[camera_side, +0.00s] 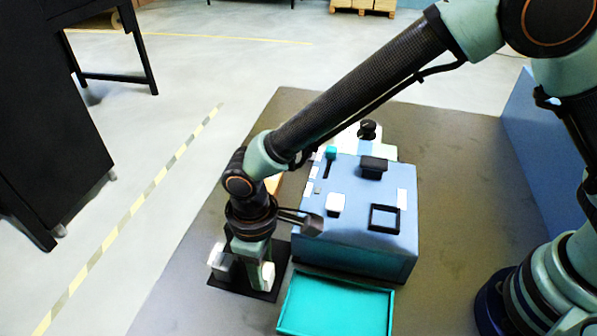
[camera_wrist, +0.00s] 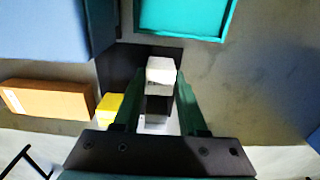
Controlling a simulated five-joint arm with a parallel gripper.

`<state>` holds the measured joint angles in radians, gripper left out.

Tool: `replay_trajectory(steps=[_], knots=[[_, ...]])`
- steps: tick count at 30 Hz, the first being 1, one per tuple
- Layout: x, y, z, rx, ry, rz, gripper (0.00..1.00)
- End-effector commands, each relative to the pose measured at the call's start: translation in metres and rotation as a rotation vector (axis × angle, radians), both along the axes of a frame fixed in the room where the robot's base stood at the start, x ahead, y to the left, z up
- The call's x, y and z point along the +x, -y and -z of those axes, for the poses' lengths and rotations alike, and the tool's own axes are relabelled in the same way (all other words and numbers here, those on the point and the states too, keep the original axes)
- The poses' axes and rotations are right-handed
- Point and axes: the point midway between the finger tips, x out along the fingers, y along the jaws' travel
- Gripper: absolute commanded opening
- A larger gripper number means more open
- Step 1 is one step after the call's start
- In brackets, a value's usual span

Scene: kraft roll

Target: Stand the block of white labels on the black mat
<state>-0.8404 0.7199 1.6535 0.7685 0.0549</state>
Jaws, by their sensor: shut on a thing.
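My gripper (camera_side: 254,272) points down over the black mat (camera_side: 228,282), in front of the blue box. In the wrist view its two green fingers (camera_wrist: 158,95) are shut on the block of white labels (camera_wrist: 160,70), one finger on each side. The block has white ends and a darker middle and lies lengthwise between the fingers. In the side view a white end (camera_side: 219,258) shows left of the fingers, and white shows at their right. The mat (camera_wrist: 118,62) lies beneath. Whether the block touches the mat, I cannot tell.
A teal tray (camera_side: 335,305) lies right of the mat. A blue box (camera_side: 350,235) with fittings on top stands behind the tray. The wrist view shows an orange-brown box (camera_wrist: 50,100) and a yellow thing (camera_wrist: 108,107) at the left. Bare table (camera_side: 180,285) lies left of the mat.

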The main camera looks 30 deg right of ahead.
Motion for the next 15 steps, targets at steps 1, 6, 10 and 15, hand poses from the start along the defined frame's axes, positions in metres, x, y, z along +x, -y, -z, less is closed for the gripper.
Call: replay_trajectory(steps=[1, 6, 10, 15], knots=[[0.0001, -0.0001, 0.0006, 0.0, 0.0, 0.0, 0.0], [0.0001, -0.0001, 0.0024, 0.001, 0.001, 0.0, 0.0], [0.0002, -0.0002, 0.0037, 0.001, 0.001, 0.0, 0.0], [0.0004, -0.0004, 0.0048, 0.001, 0.001, 0.0, 0.57]])
